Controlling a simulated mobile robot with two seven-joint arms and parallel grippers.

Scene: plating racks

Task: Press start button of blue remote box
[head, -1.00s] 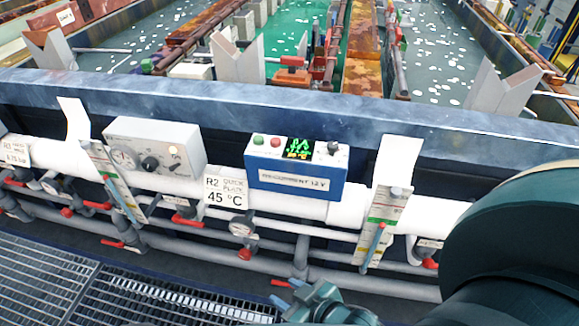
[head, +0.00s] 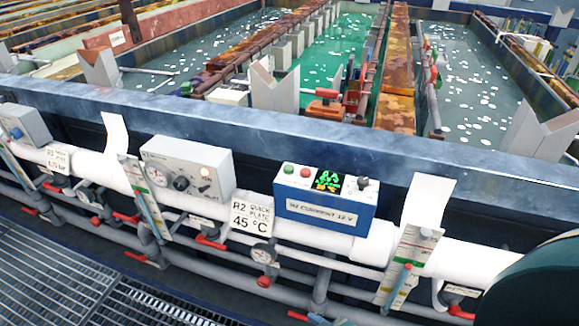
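The blue remote box (head: 325,213) sits on the white pipe below the tank rim, right of centre in the head view. Its label reads R2 CURRENT 12 V. Its pale top carries a green button (head: 289,168) at the left, a red button (head: 305,171) beside it, a lit green display (head: 328,181) and a black knob (head: 363,183). Nothing touches the box. My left gripper is out of view.
A grey control box (head: 187,168) and a 45 °C sign (head: 252,214) stand left of the blue box. A white bracket (head: 428,203) rises to its right. Pipes with red valve handles run below. The blue-grey tank rim (head: 400,145) lies behind.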

